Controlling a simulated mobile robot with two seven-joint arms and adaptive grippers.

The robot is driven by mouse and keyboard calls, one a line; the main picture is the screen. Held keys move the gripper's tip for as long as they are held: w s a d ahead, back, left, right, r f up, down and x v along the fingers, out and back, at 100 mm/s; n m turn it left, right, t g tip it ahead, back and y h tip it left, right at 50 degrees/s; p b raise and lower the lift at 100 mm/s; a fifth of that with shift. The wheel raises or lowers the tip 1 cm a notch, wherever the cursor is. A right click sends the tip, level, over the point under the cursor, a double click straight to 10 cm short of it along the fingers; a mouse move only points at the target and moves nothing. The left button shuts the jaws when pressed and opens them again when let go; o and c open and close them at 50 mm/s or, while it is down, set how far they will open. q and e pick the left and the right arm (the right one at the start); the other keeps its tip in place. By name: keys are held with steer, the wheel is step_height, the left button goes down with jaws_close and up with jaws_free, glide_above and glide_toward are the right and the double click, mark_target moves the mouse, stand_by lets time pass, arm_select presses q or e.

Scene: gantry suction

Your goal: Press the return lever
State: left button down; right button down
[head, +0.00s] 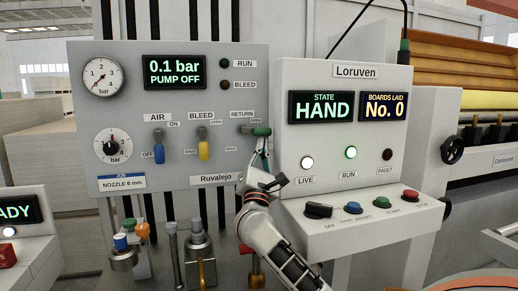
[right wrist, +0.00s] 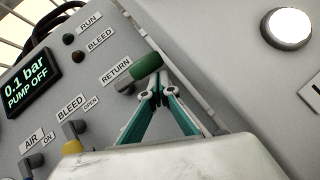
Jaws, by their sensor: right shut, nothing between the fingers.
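The return lever has a green handle (head: 262,132) and sticks out to the right from its grey pivot under the RETURN label on the Ruvalejo panel (head: 185,95). In the right wrist view its green handle (right wrist: 147,69) shows just beyond my fingertips. My right gripper (head: 261,155) is shut and empty, with its tips just below the green handle. The right wrist view shows the shut fingertips (right wrist: 158,93) close to the handle; I cannot tell whether they touch it. My left gripper is not in view.
The blue AIR lever (head: 158,153) and yellow BLEED lever (head: 203,150) hang down left of the return lever. The Loruven console (head: 343,85) stands close on the right, with its button shelf (head: 345,228) jutting out. Valves and pipes (head: 195,245) are below the panel.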

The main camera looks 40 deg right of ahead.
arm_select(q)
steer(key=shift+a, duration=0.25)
arm_select(e)
steer(key=shift+s+d+r, duration=0.1)
steer(key=shift+d+r, duration=0.1)
steer(key=shift+r, duration=0.05)
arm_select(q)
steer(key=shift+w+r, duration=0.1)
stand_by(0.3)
